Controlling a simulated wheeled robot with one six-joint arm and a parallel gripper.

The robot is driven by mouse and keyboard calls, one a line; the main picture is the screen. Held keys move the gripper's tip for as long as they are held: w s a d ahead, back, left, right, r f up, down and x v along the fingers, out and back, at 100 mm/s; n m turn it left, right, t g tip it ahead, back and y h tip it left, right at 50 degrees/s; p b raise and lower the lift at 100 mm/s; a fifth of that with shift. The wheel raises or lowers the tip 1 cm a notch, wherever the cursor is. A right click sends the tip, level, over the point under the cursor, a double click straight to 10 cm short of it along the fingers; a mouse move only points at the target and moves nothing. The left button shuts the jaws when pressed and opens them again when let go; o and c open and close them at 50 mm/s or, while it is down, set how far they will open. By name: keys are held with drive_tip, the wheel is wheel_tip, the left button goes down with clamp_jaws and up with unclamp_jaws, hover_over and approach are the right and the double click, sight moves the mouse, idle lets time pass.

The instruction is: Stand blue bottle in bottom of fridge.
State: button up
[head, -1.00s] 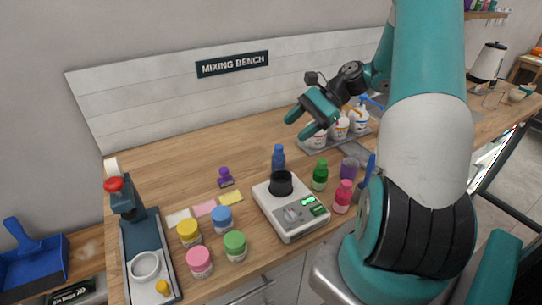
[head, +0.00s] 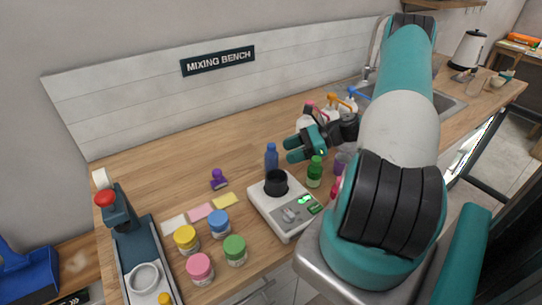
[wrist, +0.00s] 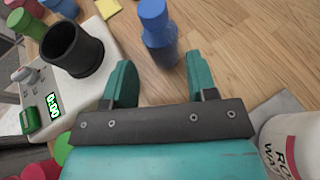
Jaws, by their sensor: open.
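The blue bottle (head: 271,158) stands upright on the wooden bench, just behind the scale in the head view. In the wrist view the blue bottle (wrist: 157,30) is ahead of my gripper, in line with the gap between the fingers. My gripper (head: 294,149) is open and low over the bench, to the right of the bottle. In the wrist view both teal fingers of my gripper (wrist: 162,85) are apart with only bench surface between them. The fridge cannot be made out in these views.
The white scale (head: 286,212) with a black cup (head: 276,182) stands close in front of the bottle. A green bottle (head: 315,172) is near the gripper. Wash bottles (head: 331,112) stand behind it. A purple stamp-like object (head: 218,179) is to the left; the bench behind is clear.

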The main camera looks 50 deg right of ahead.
sight(272, 157)
drive_tip(key=p+x, duration=0.2)
drive_tip(key=x, duration=0.4)
drive_tip(key=shift+r+p, duration=0.1)
drive_tip(key=shift+p, duration=0.3)
drive_tip(key=shift+w+a+f, duration=0.1)
drive_tip(key=shift+w+f, duration=0.05)
drive_tip(key=shift+f, duration=0.05)
drive_tip(key=c, duration=0.7)
drive_tip(key=shift+o, duration=0.2)
